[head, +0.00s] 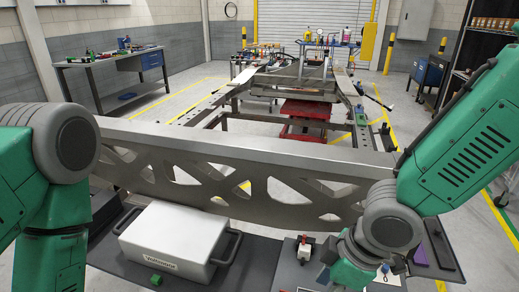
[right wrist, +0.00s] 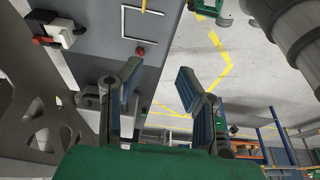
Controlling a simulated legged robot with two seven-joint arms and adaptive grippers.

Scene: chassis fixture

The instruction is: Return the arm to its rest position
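My right arm (head: 440,155) comes in from the right and bends down over the front table; its hand is cut off at the bottom edge in the head view. In the right wrist view my right gripper (right wrist: 160,75) is open, its two dark fingers apart with nothing between them. My left arm (head: 50,170) is folded at the left edge of the head view, with its forearm pointing down. The left gripper is out of the picture.
The metal chassis frame (head: 230,160) stands just beyond both arms. On the dark front table (head: 262,255) lie a silver case (head: 175,238), a green block (head: 155,281) and a red-and-white part (head: 304,250). A red knob (right wrist: 140,51) is near the right fingers.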

